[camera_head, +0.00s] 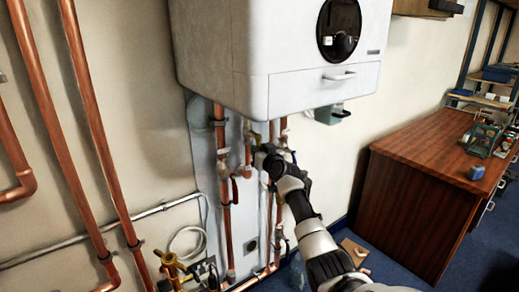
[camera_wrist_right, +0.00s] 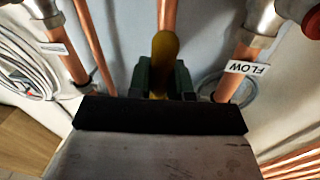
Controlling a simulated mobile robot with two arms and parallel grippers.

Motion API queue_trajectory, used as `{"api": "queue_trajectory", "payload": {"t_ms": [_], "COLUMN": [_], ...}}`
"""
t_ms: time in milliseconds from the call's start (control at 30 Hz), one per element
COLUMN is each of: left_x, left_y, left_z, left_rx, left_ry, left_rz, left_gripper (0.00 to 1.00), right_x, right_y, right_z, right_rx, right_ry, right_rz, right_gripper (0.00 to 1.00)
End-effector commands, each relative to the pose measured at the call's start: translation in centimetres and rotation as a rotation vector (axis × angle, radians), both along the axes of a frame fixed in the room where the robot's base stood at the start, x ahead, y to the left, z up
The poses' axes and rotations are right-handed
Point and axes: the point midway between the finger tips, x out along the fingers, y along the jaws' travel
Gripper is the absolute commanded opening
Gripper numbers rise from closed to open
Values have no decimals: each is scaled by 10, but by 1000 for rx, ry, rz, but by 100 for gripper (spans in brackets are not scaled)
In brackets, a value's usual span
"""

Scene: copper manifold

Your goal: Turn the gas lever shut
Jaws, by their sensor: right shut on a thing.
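The yellow gas lever (camera_wrist_right: 164,48) shows in the right wrist view, in front of a vertical copper pipe. My right gripper (camera_wrist_right: 163,78) has its two dark green fingers shut on the lever, one on each side. The lever's lower end is hidden between the fingers and behind the dark gripper body. My left gripper is not in view.
The white boiler (camera_head: 290,95) hangs just above the gripper. Copper pipes stand close on both sides; one bears a FLOW label (camera_wrist_right: 247,68). A red lever (camera_head: 235,190) is on a pipe to the left. A wooden desk (camera_head: 420,200) stands at the right.

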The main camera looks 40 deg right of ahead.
Motion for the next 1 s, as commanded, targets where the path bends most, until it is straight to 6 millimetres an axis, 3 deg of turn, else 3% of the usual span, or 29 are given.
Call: {"api": "queue_trajectory", "payload": {"t_ms": [400, 1000], "left_x": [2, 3], "left_y": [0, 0], "left_z": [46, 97], "left_rx": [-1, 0], "left_ry": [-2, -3], "left_rz": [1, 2], "left_gripper": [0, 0], "right_x": [2, 4], "right_y": [16, 34], "right_z": [8, 24], "right_rx": [359, 927], "right_ry": [-36, -100], "right_rz": [1, 0], "right_gripper": [0, 0]}}
